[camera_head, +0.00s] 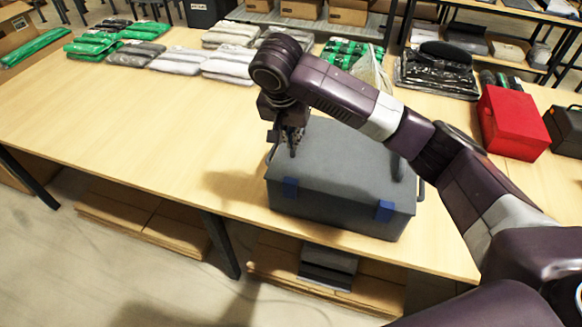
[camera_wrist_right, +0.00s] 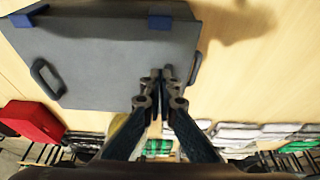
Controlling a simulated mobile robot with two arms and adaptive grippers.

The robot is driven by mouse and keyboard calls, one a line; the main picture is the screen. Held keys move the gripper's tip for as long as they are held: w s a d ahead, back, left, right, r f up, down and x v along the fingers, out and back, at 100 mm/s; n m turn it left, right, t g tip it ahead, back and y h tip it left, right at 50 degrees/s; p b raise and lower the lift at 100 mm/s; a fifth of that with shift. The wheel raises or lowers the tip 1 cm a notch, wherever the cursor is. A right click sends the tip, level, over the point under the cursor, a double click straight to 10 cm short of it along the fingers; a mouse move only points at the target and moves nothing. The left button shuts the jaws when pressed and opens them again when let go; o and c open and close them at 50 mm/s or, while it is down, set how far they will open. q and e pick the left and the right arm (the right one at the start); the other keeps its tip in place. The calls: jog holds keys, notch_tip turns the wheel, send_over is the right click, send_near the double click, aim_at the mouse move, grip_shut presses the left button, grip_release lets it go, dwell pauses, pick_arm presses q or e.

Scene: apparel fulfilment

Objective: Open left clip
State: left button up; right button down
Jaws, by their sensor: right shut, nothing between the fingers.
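A closed dark grey box (camera_head: 345,160) with two blue clips on its front side stands on the wooden table. The left clip (camera_head: 290,187) is near the box's front left corner; in the wrist view it shows at the top (camera_wrist_right: 160,22). The right clip (camera_head: 384,211) is further right along the same side and shows at the top left of the wrist view (camera_wrist_right: 22,20). My left gripper is out of view.
The box has a handle (camera_wrist_right: 47,79) on its side. A red box (camera_head: 512,122) and a dark case (camera_head: 566,130) stand to the right. Bagged garments (camera_head: 230,65) lie along the back of the table. The tabletop left of the box (camera_head: 130,120) is clear.

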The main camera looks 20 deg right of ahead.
aim_at(293, 174)
jog(key=shift+f, duration=0.15)
jog(key=p+x, duration=0.2)
jog(key=x, duration=0.7)
jog(key=shift+f+p, duration=0.35)
jog(key=shift+f, duration=0.05)
jog(key=shift+s+a+r+p, duration=0.15)
jog(key=shift+s+a+p, duration=0.6)
jog(key=shift+s, duration=0.25)
jog(key=shift+s+a, duration=0.35)
jog(key=shift+s, duration=0.25)
jog(key=shift+w, duration=0.1)
